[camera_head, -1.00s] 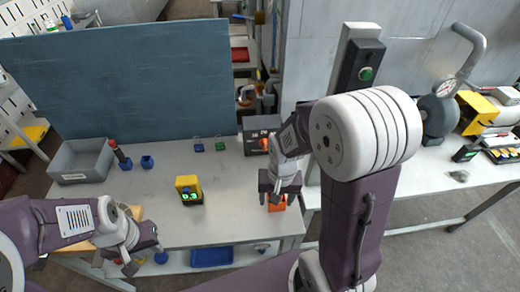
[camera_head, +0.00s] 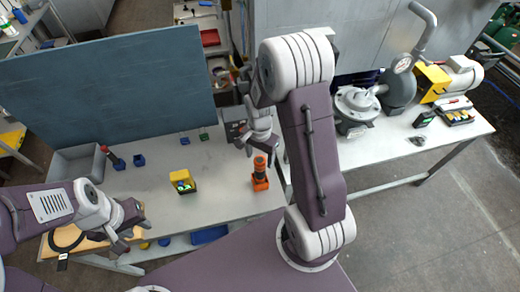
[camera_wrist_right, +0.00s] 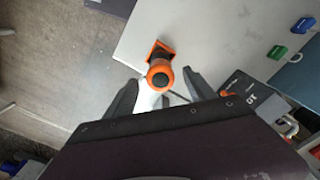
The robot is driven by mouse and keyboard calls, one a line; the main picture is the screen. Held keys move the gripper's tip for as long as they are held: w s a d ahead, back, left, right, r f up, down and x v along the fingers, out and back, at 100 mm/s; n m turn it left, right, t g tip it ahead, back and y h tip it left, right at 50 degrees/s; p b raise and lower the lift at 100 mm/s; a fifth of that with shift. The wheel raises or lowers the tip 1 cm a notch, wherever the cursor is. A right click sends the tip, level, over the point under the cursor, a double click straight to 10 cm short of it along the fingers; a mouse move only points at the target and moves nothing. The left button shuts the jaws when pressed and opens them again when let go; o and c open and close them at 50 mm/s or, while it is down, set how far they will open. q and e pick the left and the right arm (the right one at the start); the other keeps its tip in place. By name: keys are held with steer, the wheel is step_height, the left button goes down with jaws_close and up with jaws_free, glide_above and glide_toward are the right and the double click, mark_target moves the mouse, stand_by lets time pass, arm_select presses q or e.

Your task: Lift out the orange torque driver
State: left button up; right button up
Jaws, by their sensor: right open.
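The orange torque driver (camera_head: 260,170) stands upright in an orange holder (camera_head: 261,184) at the right front of the light table. In the right wrist view the driver (camera_wrist_right: 160,77) is seen nearly end-on, with its dark round top towards me. My right gripper (camera_head: 261,146) is open and empty, just above and behind the driver in the head view. In the wrist view its fingers (camera_wrist_right: 160,92) spread on either side of the driver's near end. Contact cannot be made out. My left gripper (camera_head: 130,236) looks open and empty at the table's left front.
A yellow-and-black device (camera_head: 183,181) stands mid-table. A grey bin (camera_head: 78,165), a red-topped tool and blue blocks (camera_head: 138,160) are at the left. A dark box (camera_head: 236,131) stands behind my right gripper. A blue panel (camera_head: 105,95) closes the back.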

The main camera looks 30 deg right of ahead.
mark_target(260, 173)
step_height(260, 173, down, 6)
steer(key=shift+f+p, duration=0.2)
steer(key=shift+p, duration=0.25)
jaws_close()
steer(key=c, duration=0.9)
jaws_free()
jaws_close()
steer(key=shift+w+r, duration=0.1)
